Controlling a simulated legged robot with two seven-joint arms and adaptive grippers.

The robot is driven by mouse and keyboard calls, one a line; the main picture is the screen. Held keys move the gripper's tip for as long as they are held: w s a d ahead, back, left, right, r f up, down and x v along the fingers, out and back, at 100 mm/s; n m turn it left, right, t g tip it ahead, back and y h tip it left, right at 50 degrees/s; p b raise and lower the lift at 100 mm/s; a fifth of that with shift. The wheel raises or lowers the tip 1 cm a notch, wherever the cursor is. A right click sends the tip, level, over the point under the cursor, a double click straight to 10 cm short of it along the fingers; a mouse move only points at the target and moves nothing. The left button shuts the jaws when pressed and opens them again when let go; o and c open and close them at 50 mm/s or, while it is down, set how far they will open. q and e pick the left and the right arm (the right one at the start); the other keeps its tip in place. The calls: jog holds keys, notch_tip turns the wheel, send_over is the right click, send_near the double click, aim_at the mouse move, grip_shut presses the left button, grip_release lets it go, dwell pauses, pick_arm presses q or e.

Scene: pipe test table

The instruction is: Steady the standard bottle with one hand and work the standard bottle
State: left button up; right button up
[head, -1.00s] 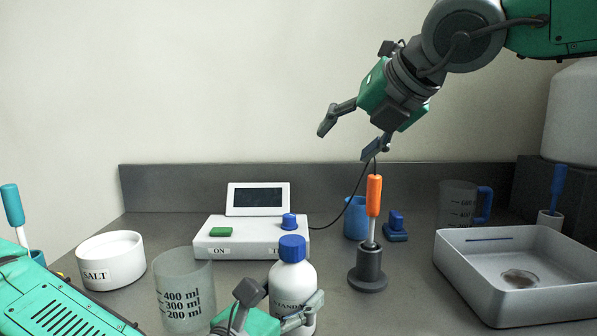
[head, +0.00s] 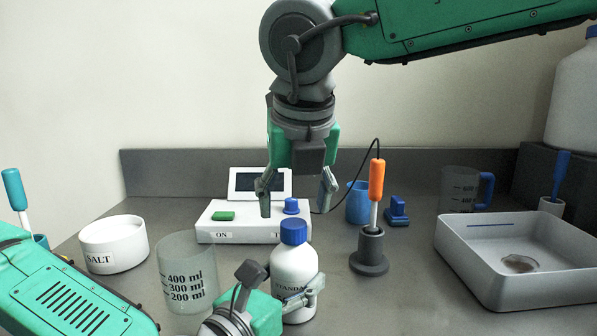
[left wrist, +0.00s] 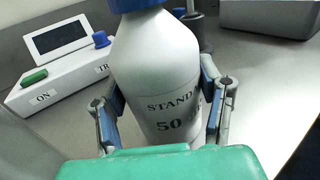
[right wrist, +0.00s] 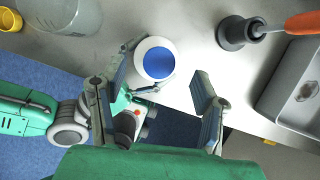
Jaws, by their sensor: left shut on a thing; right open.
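The standard bottle (head: 293,268) is white with a blue cap (head: 294,232) and stands upright on the table at front centre. My left gripper (head: 284,290) is shut around its body, with one finger on each side in the left wrist view (left wrist: 160,105). The label, partly cut off, reads "STAND" and "50". My right gripper (head: 296,195) hangs pointing down above the bottle, open and empty. In the right wrist view the cap (right wrist: 158,62) appears nearer the left finger than the right one. The cap is on the bottle.
A beaker (head: 186,275) and a salt dish (head: 113,245) stand left of the bottle. The meter box (head: 240,222) is behind it. An orange-handled probe (head: 376,180) stands in a holder (head: 369,250) to the right. A grey tray (head: 500,280) is farther right.

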aim_at(292, 222)
jog(key=shift+x, duration=2.35)
jog(key=shift+a, duration=0.1)
grip_shut()
jog(key=n+y, duration=0.1)
jog(key=n, duration=0.3)
jog(key=shift+n+g+y, duration=0.3)
jog(key=shift+y, duration=0.1)
jog(key=n, duration=0.3)
jog(key=shift+s+a+g+y, duration=0.1)
jog(key=shift+g+y, duration=0.2)
jog(key=shift+g, duration=0.1)
jog(key=shift+n+g, duration=0.3)
jog(key=shift+n, duration=0.5)
